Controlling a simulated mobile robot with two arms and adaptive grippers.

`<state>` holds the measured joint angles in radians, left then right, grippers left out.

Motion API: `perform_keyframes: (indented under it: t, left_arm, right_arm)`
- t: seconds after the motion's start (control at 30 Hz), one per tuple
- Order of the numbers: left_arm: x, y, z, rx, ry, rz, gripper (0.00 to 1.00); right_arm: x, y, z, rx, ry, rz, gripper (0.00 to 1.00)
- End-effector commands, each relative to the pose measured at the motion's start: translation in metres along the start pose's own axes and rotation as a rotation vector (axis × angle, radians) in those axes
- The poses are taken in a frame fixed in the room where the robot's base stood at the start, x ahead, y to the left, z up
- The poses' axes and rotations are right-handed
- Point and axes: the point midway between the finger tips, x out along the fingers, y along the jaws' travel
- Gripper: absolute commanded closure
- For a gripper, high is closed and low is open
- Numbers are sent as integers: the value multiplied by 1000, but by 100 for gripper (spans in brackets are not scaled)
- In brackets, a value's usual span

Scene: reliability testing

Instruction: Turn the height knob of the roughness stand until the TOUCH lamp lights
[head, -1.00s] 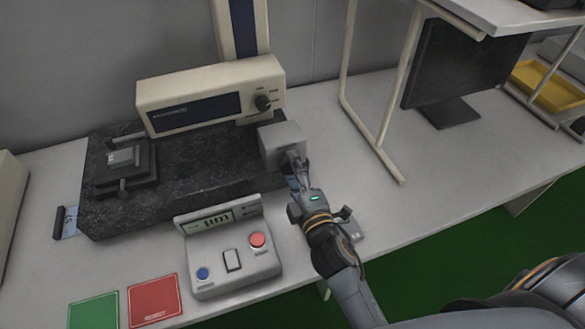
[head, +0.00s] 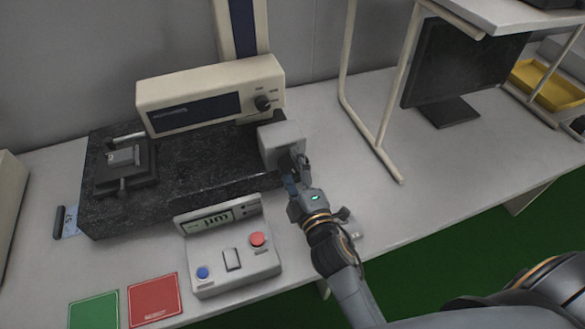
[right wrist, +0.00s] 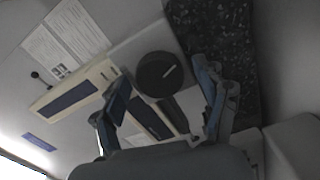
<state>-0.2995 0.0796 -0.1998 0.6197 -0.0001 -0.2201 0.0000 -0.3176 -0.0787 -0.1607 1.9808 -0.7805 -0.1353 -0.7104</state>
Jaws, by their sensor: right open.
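The roughness stand has a speckled black granite base (head: 190,190) with a pale grey block (head: 278,138) at its right end. In the right wrist view a round black knob (right wrist: 158,76) with a white line on its face lies between my finger tips. I cannot tell whether they touch it. My right gripper (head: 296,168) is open in front of the block, largely hiding the knob in the head view. The cream drive unit (head: 210,92) has a small dark dial. I cannot make out a TOUCH lamp or whether one is lit. My left gripper is out of view.
A control box (head: 235,275) with a display, a red button and a blue button stands in front of the base, left of my right arm. Green (head: 94,310) and red (head: 154,300) mats lie at the front left. A shelf frame (head: 384,150) stands to the right.

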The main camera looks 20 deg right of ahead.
Motion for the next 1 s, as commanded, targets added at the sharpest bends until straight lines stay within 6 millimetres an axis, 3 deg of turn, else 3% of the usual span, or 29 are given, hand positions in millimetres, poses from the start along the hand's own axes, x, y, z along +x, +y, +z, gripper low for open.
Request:
perform_keyframes:
  t: [0.27, 0.7, 1.0]
  left_arm:
    - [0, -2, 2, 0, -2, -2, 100]
    - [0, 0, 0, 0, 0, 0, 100]
    - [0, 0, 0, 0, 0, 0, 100]
  right_arm:
    - [-10, 0, 0, 1, 0, 0, 27]
    - [-69, -1, 0, 1, -1, -2, 27]
    - [-75, 0, 0, -1, 0, 1, 27]
